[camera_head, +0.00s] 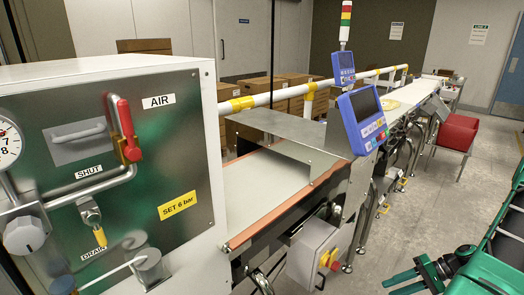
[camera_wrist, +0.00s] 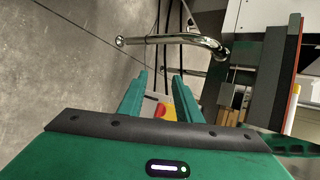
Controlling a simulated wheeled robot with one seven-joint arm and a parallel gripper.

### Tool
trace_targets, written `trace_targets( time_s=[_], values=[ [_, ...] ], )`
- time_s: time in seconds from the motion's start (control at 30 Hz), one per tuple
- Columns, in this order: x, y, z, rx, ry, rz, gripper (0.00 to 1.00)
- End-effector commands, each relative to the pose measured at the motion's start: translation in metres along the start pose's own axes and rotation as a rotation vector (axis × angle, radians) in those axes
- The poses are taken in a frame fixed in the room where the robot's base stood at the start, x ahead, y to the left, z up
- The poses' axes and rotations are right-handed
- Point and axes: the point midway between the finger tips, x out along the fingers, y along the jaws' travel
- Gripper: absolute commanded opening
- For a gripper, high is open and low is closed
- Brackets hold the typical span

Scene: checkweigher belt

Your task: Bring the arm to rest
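My gripper (camera_head: 396,284) is at the lower right of the head view, dark green, its fingers pointing left over the grey floor. It is apart from the belt machine. In the wrist view my gripper (camera_wrist: 159,78) shows two green fingers with a clear gap between them and nothing held. Beyond the gap is a red button on yellow (camera_wrist: 165,111), partly hidden by the gripper body. The rest of my arm is mostly cut off at the right edge of the head view.
The conveyor belt (camera_head: 262,186) runs away from a steel air panel (camera_head: 150,190). A grey control box (camera_head: 312,255) with a red knob juts out below it. A blue screen (camera_head: 364,115) stands beside the belt. Open floor (camera_head: 400,230) lies between.

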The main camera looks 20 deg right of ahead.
Motion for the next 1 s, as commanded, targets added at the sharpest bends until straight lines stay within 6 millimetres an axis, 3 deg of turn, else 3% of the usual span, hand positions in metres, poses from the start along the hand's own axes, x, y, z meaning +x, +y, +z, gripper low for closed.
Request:
trace_targets(
  time_s=[0.47,0.77,1.0],
  values=[
    [-0.050,-0.116,0.030,-0.007,-0.095,0.395,0.31],
    [-0.072,-0.187,0.071,-0.013,-0.077,0.601,0.31],
    [-0.086,-0.235,0.115,-0.022,-0.029,0.730,0.31]
  ],
)
